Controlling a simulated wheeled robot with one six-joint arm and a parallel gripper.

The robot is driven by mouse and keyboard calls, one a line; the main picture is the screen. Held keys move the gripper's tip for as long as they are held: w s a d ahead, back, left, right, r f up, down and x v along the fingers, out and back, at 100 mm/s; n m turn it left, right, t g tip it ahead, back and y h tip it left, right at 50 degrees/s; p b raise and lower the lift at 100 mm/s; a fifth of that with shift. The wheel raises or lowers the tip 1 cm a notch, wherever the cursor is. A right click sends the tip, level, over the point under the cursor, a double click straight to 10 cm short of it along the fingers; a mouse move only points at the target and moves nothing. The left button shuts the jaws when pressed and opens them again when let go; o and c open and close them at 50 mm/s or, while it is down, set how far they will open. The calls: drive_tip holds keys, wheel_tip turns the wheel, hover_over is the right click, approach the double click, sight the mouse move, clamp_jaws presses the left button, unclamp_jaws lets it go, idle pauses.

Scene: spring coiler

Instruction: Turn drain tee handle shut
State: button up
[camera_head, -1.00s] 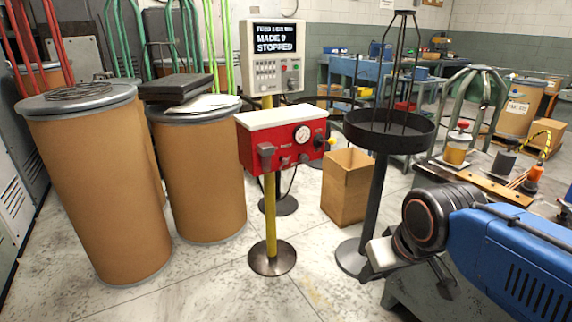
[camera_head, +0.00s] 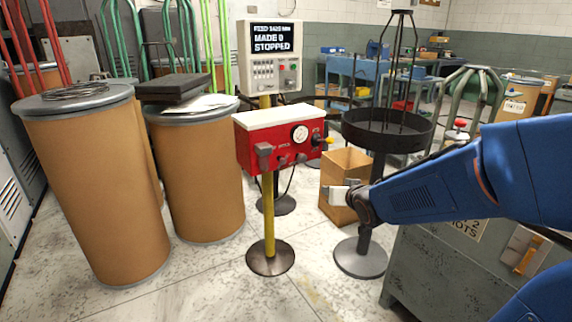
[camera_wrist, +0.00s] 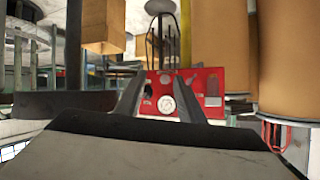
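A red panel box (camera_head: 284,142) with a white top and a round gauge (camera_head: 300,133) stands on a yellow post. A small yellow piece (camera_head: 329,140) sticks out at its right end, by dark fittings; it looks like the tee handle, but its exact setting is too small to tell. My gripper (camera_head: 336,195) is below and right of the box, pointing left, apart from it. In the wrist view my gripper (camera_wrist: 157,78) has its two fingers apart with nothing between them; the red box (camera_wrist: 208,80) shows inverted beyond them, and the handle cannot be made out.
A black round tray stand (camera_head: 387,139) rises right of the box, close behind my arm. An open cardboard carton (camera_head: 345,172) sits on the floor behind my gripper. Brown drums (camera_head: 95,190) stand at the left. A control screen (camera_head: 272,37) reading STOPPED is behind the box.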

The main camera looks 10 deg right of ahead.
drive_tip(key=w+a+f+t+y, duration=0.2)
drive_tip(key=w+a+t+y, duration=0.2)
drive_tip(key=w, duration=0.4)
drive_tip(key=y, duration=0.2)
approach(284, 162)
drive_tip(key=x, duration=0.9)
drive_tip(key=shift+d, duration=0.1)
clamp_jaws()
